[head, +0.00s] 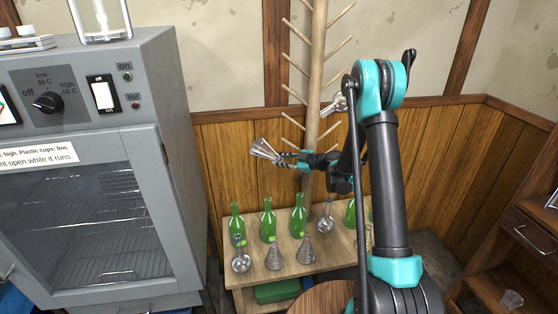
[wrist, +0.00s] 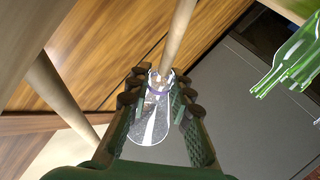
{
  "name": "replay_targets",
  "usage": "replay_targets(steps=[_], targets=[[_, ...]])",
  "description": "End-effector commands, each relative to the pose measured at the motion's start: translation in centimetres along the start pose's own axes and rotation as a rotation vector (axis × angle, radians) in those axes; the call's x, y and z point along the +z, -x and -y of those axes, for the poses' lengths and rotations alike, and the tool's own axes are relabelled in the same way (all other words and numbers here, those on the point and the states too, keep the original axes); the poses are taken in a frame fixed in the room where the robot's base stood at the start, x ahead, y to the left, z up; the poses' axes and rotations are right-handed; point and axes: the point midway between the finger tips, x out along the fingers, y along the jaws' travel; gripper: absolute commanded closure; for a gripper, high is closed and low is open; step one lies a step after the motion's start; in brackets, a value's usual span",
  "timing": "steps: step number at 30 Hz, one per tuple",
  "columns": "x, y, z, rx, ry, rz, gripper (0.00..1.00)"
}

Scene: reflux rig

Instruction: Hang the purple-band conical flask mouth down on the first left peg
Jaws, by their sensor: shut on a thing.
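In the head view the flask (head: 263,149) lies tilted, wide base up and left, neck towards my gripper (head: 283,157), beside the lower left pegs of the post (head: 316,80). The band is not clear there.
A low wooden table (head: 325,258) below holds green bottles (head: 268,222) and clear flasks (head: 275,256). A grey drying cabinet (head: 90,190) stands at the left. Another clear glass piece (head: 335,105) is on the post's right side. Upper left pegs (head: 297,32) look bare.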

Motion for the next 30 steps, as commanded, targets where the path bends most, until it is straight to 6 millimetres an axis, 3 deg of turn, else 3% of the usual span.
replay_targets(steps=[30], targets=[[1.8, 0.7, 0.0, 0.000, 0.000, 0.000, 1.00]])
